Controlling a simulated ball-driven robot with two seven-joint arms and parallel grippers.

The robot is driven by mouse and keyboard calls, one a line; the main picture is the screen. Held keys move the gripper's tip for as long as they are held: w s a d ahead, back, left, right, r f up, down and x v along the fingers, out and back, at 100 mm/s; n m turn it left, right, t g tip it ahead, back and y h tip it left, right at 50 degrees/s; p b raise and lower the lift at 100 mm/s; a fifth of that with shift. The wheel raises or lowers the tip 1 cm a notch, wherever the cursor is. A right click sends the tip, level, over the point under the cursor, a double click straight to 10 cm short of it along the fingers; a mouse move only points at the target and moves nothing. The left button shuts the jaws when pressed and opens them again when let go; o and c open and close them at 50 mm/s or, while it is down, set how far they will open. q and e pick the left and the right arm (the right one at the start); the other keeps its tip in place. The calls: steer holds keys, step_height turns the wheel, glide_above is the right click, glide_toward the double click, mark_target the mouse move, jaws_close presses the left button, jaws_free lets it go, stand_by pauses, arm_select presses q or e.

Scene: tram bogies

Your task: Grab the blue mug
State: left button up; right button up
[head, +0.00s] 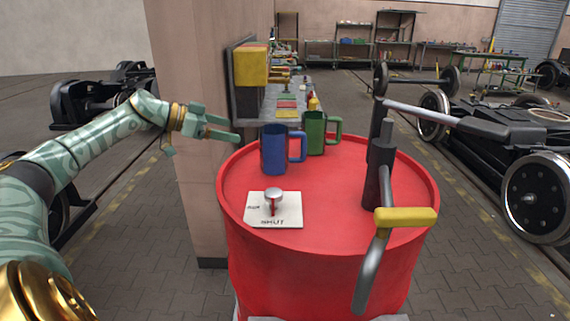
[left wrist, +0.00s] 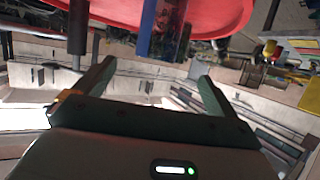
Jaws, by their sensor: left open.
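The blue mug (head: 273,150) stands upright on the red drum top (head: 330,190), with its handle to the right. In the left wrist view the blue mug (left wrist: 166,28) shows at the top, between and beyond the fingers. My left gripper (head: 219,123) is open and empty, to the left of the mug and apart from it; its fingers point toward the mug. In the left wrist view the gripper (left wrist: 155,80) has its two fingers spread wide. My right gripper is not in view.
A green mug (head: 315,134) stands close behind the blue mug, to its right. A white card with a small knobbed switch (head: 273,212) lies in front. A dark post with a yellow-handled lever (head: 405,217) stands at the drum's right. A pillar (head: 200,180) rises behind my left gripper.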

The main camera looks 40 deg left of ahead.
mark_target(260, 138)
arm_select(q)
steer(key=b+x, duration=0.3)
steer(key=x, duration=0.6)
steer(key=shift+w+f, duration=0.1)
steer(key=shift+f, duration=0.15)
steer(key=b+x, duration=0.4)
steer(key=x, duration=0.1)
steer(key=shift+d+f, duration=0.1)
steer(key=shift+f, duration=0.35)
steer(key=shift+w+d, duration=0.1)
steer(key=shift+d, duration=0.05)
steer(key=shift+r, duration=0.25)
steer(key=shift+c, duration=0.9)
steer(key=c, duration=0.9)
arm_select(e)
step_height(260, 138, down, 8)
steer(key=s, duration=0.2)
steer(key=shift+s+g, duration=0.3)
